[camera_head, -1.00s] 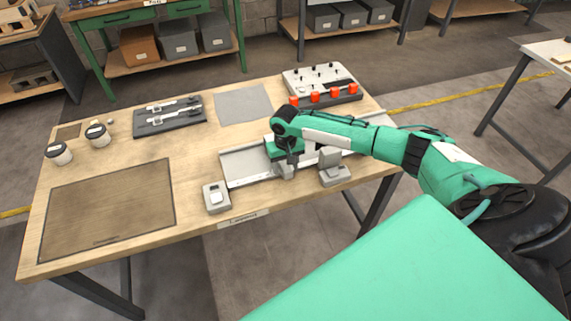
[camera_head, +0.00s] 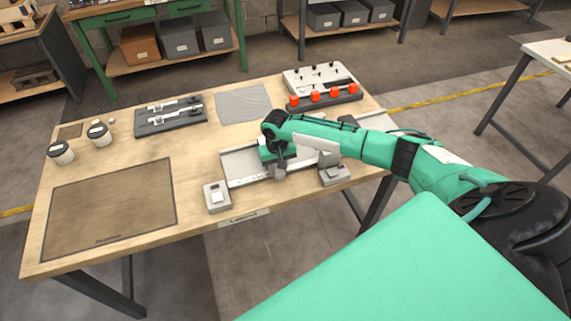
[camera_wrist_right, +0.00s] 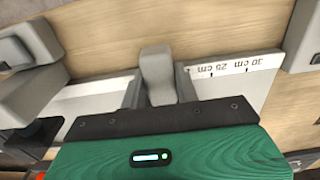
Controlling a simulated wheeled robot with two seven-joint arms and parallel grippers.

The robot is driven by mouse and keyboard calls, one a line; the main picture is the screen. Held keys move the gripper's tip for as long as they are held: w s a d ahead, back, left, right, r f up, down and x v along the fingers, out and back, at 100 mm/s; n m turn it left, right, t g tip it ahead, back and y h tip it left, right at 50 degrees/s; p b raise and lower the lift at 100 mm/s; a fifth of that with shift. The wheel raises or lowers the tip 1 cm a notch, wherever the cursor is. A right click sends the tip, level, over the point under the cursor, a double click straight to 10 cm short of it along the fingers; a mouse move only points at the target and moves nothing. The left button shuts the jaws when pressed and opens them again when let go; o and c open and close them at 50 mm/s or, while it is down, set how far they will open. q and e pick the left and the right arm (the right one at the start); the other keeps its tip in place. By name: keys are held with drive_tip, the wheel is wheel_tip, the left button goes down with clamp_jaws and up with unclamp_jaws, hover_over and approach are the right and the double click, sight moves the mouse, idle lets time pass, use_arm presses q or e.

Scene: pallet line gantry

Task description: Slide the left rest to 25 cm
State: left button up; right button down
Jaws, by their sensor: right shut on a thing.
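The rail (camera_head: 245,175) with a white scale strip lies along the front of the bench. My right gripper (camera_head: 278,160) is over the rail and shut on a grey rest (camera_head: 280,174). In the right wrist view the rest (camera_wrist_right: 157,72) sits between my fingers, largely hidden below by my gripper body. The scale (camera_wrist_right: 235,68) shows upside-down marks of 25 cm and 30 cm, to the right of the rest there. The exact reading at the rest cannot be told. My left gripper is not in view.
A grey block with a pale button (camera_head: 216,197) stands at the rail's left end. Another grey block (camera_head: 334,174) stands to the right of my gripper. Orange knobs on a panel (camera_head: 325,98), a dark tray (camera_head: 170,118) and two cups (camera_head: 98,135) stand farther back.

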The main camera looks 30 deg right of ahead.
drive_tip(key=a, duration=0.2)
drive_tip(key=w+a, duration=0.1)
drive_tip(key=a, duration=0.1)
drive_tip(key=a+p, duration=0.1)
drive_tip(key=a, duration=0.2)
drive_tip(key=shift+w+r, duration=0.1)
drive_tip(key=shift+w, duration=0.3)
drive_tip(key=shift+d, duration=0.1)
drive_tip(key=c, duration=1)
unclamp_jaws()
drive_tip(key=shift+c, duration=0.2)
wheel_tip(320, 180, up, 14)
drive_tip(key=b, duration=0.2)
